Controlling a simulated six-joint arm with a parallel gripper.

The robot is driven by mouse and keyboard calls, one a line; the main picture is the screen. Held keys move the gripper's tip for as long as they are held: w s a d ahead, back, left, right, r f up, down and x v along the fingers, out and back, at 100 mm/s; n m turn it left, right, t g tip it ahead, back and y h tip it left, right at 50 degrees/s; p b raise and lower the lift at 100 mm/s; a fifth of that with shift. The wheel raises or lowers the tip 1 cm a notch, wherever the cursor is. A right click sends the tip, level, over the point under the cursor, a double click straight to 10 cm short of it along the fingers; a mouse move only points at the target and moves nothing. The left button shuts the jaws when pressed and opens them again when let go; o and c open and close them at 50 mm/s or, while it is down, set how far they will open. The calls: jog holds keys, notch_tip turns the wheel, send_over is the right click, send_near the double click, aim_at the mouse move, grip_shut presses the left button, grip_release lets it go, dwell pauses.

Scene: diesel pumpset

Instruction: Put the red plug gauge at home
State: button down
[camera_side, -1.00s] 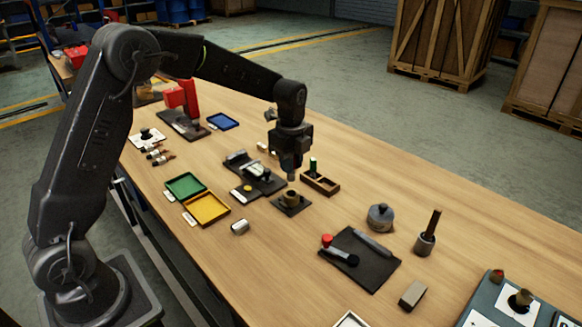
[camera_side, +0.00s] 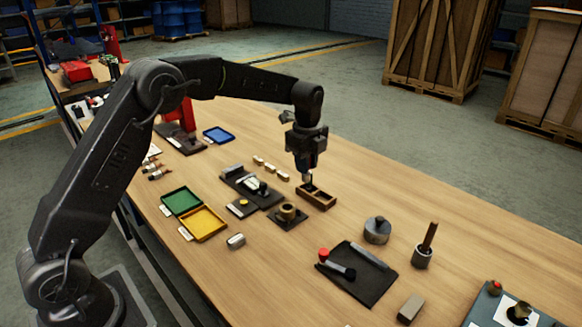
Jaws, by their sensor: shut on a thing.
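The wooden rack (camera_side: 322,201) stands right of the middle of the table, and its right compartment looks empty. My gripper (camera_side: 307,180) points straight down over its left end. It is shut on a slim, dark plug gauge (camera_side: 309,187), mostly hidden by the fingers. The gauge is upright at the left compartment. I cannot make out its colour or whether it touches the bottom. No clearly red plug gauge shows. A small red round piece (camera_side: 323,254) lies at the left edge of a dark mat (camera_side: 371,287).
A bushing (camera_side: 288,211) on a dark plate stands just left of the rack. A grey lidded pot (camera_side: 377,230) and a cup with a brown handle (camera_side: 424,252) stand to the right. Yellow (camera_side: 203,214) and green trays lie left.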

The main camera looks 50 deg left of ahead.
jog(key=w, duration=0.1)
jog(key=w+d+f, duration=0.1)
jog(key=w, duration=0.3)
jog(key=shift+w+d+f, duration=0.15)
jog(key=shift+w+d, duration=0.05)
jog(key=shift+d, duration=0.2)
jog(key=shift+f, duration=3.65)
jog(key=shift+f, duration=0.35)
jog(key=c, duration=1)
grip_release()
jog(key=shift+o, duration=0.2)
notch_tip(320, 180, up, 7)
